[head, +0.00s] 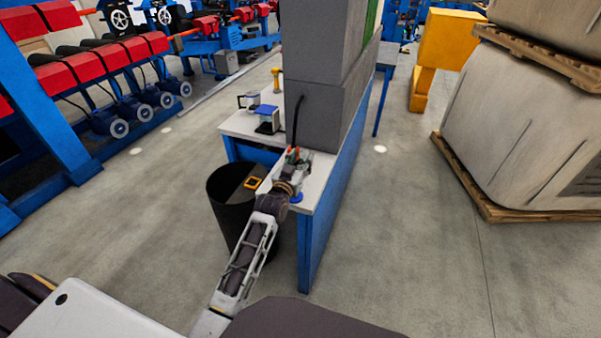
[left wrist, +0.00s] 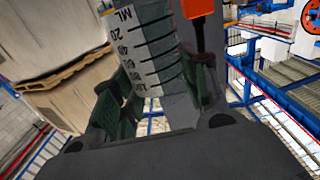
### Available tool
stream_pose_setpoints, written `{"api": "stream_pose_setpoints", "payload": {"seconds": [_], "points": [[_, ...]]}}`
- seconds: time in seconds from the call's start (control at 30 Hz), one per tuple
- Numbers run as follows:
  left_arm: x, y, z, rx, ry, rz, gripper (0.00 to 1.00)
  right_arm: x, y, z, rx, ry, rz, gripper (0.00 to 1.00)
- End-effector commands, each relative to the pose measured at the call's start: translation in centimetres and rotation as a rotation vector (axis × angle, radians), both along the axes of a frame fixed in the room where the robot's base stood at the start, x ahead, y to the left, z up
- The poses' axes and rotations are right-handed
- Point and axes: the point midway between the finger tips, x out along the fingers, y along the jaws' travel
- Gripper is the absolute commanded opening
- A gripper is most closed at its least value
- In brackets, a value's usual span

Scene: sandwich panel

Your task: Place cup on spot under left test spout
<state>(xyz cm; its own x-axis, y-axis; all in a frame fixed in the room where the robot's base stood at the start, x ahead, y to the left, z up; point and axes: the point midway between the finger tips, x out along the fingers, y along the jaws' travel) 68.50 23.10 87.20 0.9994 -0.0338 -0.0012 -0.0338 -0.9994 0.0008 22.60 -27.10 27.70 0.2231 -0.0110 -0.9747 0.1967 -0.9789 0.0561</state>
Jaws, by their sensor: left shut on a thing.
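My left gripper (head: 294,166) is over the near end of the white bench top, close to the grey block. In the left wrist view a clear cup (left wrist: 150,55) with black ML markings stands between the green finger pads, and the gripper is shut on it. The cup is hard to make out in the head view. A dark curved hose (head: 297,120) rises just behind the gripper. An orange part (left wrist: 197,8) with a dark stem shows beside the cup in the wrist view. A blue round patch (head: 296,198) lies below the gripper at the bench edge. I cannot tell which spout is left.
The white bench (head: 240,124) has blue sides and carries a tall grey block (head: 318,110) and small blue-topped devices (head: 267,117). A black bin (head: 228,205) stands left of it. A wrapped pallet load (head: 530,130) is at right. Floor between is clear.

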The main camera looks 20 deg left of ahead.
Motion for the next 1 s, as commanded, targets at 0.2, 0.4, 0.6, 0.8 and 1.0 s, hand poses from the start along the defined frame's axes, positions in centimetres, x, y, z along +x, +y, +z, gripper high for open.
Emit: {"api": "stream_pose_setpoints", "payload": {"seconds": [0.2, 0.4, 0.6, 0.8, 1.0], "points": [[0.0, 0.0, -0.9, 0.001, -0.001, 0.0, 0.17, 0.5, 0.5, 0.2, 0.006, -0.008, -0.003, 0.4], [0.0, 0.0, -0.9, 0.001, -0.001, 0.0, 0.17, -0.3, 0.5, 0.0, 0.007, 0.002, -0.002, 0.4], [0.0, 0.0, -1.8, 0.001, 0.0, 0.0, 0.17, -1.0, 0.5, -0.4, 0.006, 0.014, -0.003, 0.4], [0.0, 0.0, -4.0, 0.001, 0.001, 0.0, 0.17, -0.2, 0.8, -0.1, 0.009, 0.008, -0.003, 0.4], [0.0, 0.0, -4.6, 0.001, -0.001, 0.0, 0.17, 1.5, 1.2, 0.6, 0.014, -0.017, -0.003, 0.4]]}}
